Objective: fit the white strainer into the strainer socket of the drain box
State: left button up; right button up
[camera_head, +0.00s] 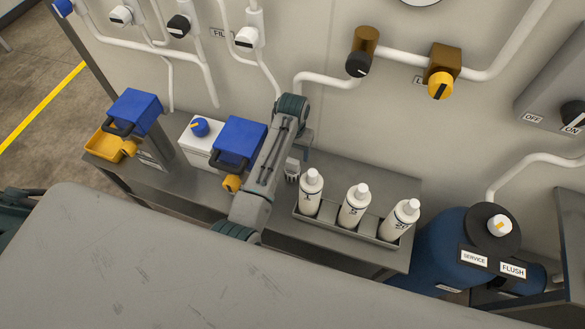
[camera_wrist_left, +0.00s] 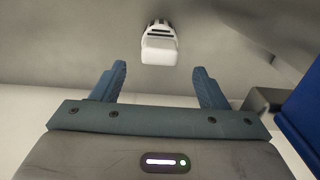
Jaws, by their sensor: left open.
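The white strainer (camera_wrist_left: 159,46) stands on the grey bench top in the left wrist view. It has a white block-like grip and a darker slotted end. It lies ahead of my left gripper (camera_wrist_left: 162,85), between the lines of its two blue fingers, and nothing is between them. In the head view the strainer (camera_head: 292,171) shows small beside my left gripper (camera_head: 302,150), which is mostly hidden behind its own wrist. I cannot identify the drain box or its socket for sure; a white box (camera_head: 193,157) with a blue knob stands left of the arm. My right gripper is not in view.
A grey rack (camera_head: 340,231) with three white bottles stands right of the strainer. Blue-lidded units (camera_head: 240,138) (camera_head: 136,110) and a yellow tray (camera_head: 98,147) are to the left. White pipes and valves run along the wall behind. A blue tank (camera_head: 445,245) stands at right.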

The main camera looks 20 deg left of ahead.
aim_at(292, 160)
pick_arm(q)
jog(key=f, duration=0.1)
jog(key=f+p, duration=0.1)
jog(key=f, duration=0.1)
jog(key=shift+s+f+p, duration=0.25)
jog(key=shift+p, duration=0.05)
jog(key=shift+f, duration=0.75)
jog(key=shift+c, duration=0.5)
grip_shut()
jog(key=shift+r, duration=0.1)
